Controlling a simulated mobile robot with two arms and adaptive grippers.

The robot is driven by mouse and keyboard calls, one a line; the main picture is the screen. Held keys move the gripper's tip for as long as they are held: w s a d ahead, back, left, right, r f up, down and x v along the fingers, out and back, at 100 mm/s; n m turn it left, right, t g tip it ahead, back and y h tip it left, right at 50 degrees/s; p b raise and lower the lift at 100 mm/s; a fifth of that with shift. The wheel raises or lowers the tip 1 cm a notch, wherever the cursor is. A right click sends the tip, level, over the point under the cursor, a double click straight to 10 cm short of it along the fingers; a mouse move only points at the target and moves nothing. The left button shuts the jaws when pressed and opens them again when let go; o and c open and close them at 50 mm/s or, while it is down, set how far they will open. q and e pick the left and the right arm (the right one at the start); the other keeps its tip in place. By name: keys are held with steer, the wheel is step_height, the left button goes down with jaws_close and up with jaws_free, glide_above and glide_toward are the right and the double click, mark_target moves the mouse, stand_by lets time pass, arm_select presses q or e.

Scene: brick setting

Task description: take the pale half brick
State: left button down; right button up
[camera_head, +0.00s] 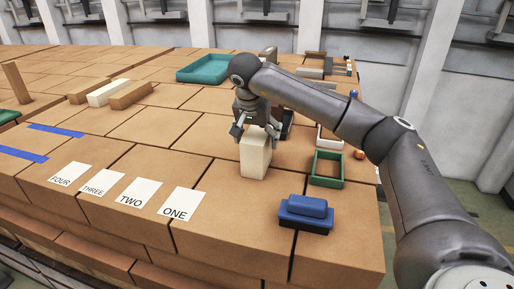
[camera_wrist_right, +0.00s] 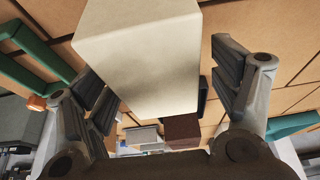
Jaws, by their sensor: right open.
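The pale half brick (camera_head: 255,157) stands upright on the brown block surface, right of the middle in the head view. My right gripper (camera_head: 257,129) is right above it, pointing down, with its fingers by the brick's upper part. In the right wrist view the pale half brick (camera_wrist_right: 145,55) fills the top middle, between the open fingers of my right gripper (camera_wrist_right: 165,85). A gap shows between the brick and the right-hand finger; the left-hand finger looks closer to it. Whether either finger touches is unclear. My left gripper is not in view.
A green open frame (camera_head: 326,168) and a blue block (camera_head: 306,213) lie right of the brick. White cards (camera_head: 181,203) with number words lie to the left. A green tray (camera_head: 204,68) and a row of bricks (camera_head: 107,93) are farther back. Bare surface lies left of the brick.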

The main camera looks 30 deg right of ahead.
steer(key=shift+p+x, duration=0.3)
steer(key=shift+x, duration=0.8)
steer(key=shift+d+f, duration=0.2)
steer(key=shift+f, duration=0.2)
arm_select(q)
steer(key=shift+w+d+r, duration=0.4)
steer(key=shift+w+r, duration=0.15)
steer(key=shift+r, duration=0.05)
arm_select(e)
steer(key=shift+f, duration=0.1)
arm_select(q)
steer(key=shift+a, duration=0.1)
arm_select(e)
steer(key=shift+f, duration=0.1)
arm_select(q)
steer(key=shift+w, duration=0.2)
arm_select(e)
steer(key=c, duration=1.4)
